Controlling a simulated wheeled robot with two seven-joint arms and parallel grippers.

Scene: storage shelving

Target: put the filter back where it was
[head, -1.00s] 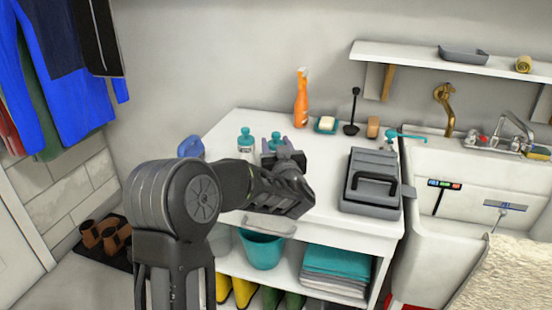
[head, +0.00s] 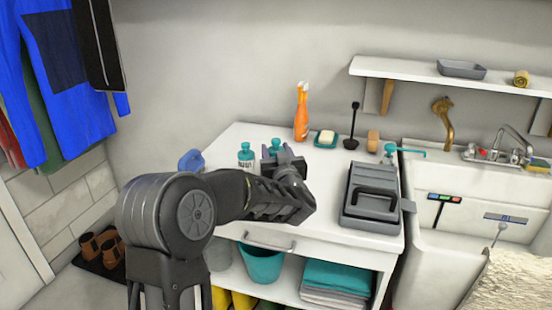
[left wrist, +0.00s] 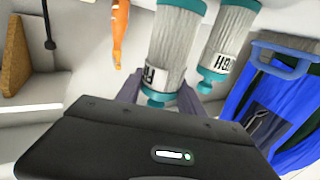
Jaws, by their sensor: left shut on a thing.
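Two pleated white filters with teal caps stand close together at the counter's left part. The right one in the head view (head: 277,145) is between the fingers of my left gripper (head: 280,158). In the left wrist view this filter (left wrist: 182,35) shows large, with the purple-grey fingers closed on its end. The gripper hides its lower part in the head view, so I cannot tell whether it touches the counter. The other filter (head: 246,155) is just to its left; the wrist view shows it (left wrist: 229,38) with a printed label, apart from the fingers. My right gripper is not in view.
A grey boxy case with a handle (head: 372,197) stands on the white counter (head: 325,185), right of my gripper. A blue object (head: 191,160) is at the left edge. The counter's middle is clear.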

